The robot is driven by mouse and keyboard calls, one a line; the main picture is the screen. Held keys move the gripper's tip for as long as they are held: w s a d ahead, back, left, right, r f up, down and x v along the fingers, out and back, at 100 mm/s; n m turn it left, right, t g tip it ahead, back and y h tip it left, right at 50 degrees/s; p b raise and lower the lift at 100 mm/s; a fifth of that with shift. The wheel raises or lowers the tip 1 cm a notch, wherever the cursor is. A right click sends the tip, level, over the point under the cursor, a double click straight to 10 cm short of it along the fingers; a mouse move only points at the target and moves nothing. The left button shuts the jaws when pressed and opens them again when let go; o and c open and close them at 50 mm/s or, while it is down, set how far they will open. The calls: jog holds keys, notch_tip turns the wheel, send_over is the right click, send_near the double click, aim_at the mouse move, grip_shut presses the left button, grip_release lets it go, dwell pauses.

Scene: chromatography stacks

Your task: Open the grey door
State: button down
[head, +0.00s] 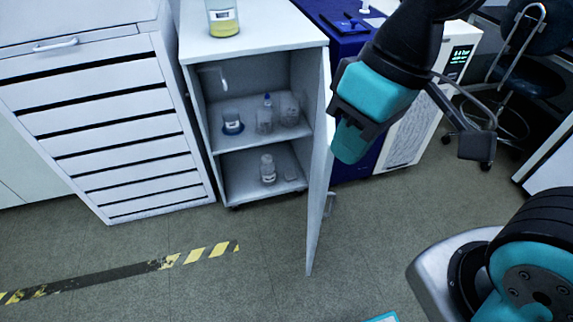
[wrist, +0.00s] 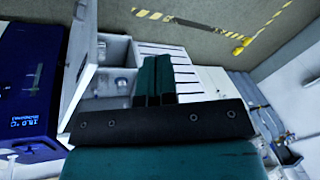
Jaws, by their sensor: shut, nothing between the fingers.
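The grey door (head: 317,185) of the low cabinet (head: 212,175) stands wide open, swung outward from the cabinet's right side and seen nearly edge-on. Its handle (head: 329,205) shows on the outer face, at right. My gripper (head: 349,143) is just right of the door's upper part, with its teal fingers pointing down. I cannot tell whether it touches the door. In the wrist view the fingers (wrist: 152,80) are closed together with nothing between them. The door (wrist: 84,62) also shows there, left of the fingers, with the open cabinet beyond.
Glassware (head: 268,170) stands on the cabinet's two shelves, and a bottle with yellow liquid (head: 223,18) on its top. A drawer unit (head: 105,120) is at left. A blue and white instrument (head: 405,125) is behind my gripper. The floor in front is clear.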

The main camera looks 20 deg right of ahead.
jog(key=w+a+f+m+h+b, duration=0.1)
jog(key=w+f+m+h+b, duration=0.4)
jog(key=w+f, duration=0.5)
jog(key=m+t+h+b, duration=0.2)
jog(key=m+h+b, duration=0.3)
jog(key=m+b, duration=0.15)
send_near(322, 176)
jog(key=shift+b+x, duration=0.45)
jog(key=shift+x, duration=3)
jog(key=shift+f, duration=0.1)
